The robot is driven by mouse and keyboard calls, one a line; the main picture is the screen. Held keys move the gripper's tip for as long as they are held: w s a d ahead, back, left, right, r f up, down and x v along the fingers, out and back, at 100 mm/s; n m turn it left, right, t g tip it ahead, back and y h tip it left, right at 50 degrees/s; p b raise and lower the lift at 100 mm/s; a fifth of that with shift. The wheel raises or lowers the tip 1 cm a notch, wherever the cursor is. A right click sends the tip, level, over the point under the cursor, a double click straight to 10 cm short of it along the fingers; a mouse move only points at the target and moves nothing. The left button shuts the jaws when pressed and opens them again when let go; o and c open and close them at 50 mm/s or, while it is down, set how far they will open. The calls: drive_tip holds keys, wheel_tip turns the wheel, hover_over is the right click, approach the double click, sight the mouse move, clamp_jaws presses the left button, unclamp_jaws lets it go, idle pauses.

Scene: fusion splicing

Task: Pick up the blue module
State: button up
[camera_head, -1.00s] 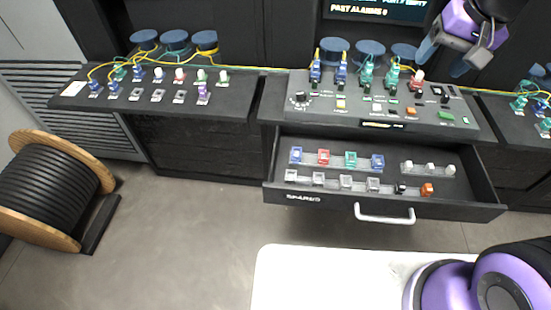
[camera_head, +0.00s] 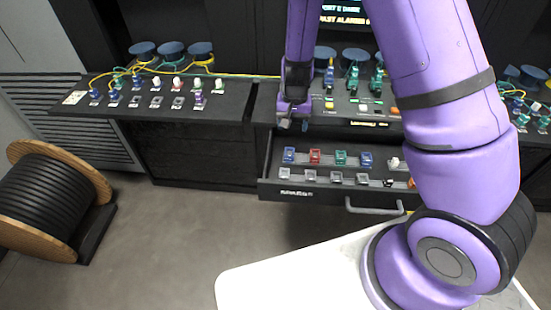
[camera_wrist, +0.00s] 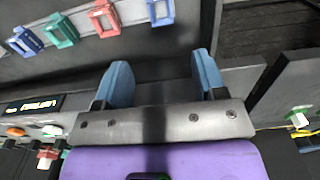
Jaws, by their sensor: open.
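The open drawer (camera_head: 300,193) holds two blue modules in its back row. The left blue module (camera_head: 289,155) is beside a red module (camera_head: 315,156). The right blue module (camera_head: 366,159) is beside a green module (camera_head: 340,157). In the wrist view, the left one (camera_wrist: 160,12) is cut off at the top edge, and the right one (camera_wrist: 25,40) is at far left. My gripper (camera_head: 294,125) is open and empty, pointing down over the drawer's back left, above and behind the left blue module. Its two blue fingers (camera_wrist: 158,80) are apart with nothing between them.
A front row of grey modules (camera_head: 335,178) lies in the drawer. The console (camera_head: 350,115) with plugged connectors stands behind it. A left shelf (camera_head: 225,105) holds more connectors. A cable spool (camera_head: 50,205) stands on the floor at left. My arm covers the drawer's right end.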

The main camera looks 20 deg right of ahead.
drive_tip(key=f, duration=0.2)
hover_over(289, 151)
wheel_tip(289, 151, down, 4)
drive_tip(key=shift+f, duration=0.2)
drive_tip(key=shift+s+f, duration=0.1)
drive_tip(key=shift+f, duration=2.55)
drive_tip(key=c, duration=0.9)
drive_tip(key=shift+c, duration=0.2)
drive_tip(key=shift+r, duration=0.15)
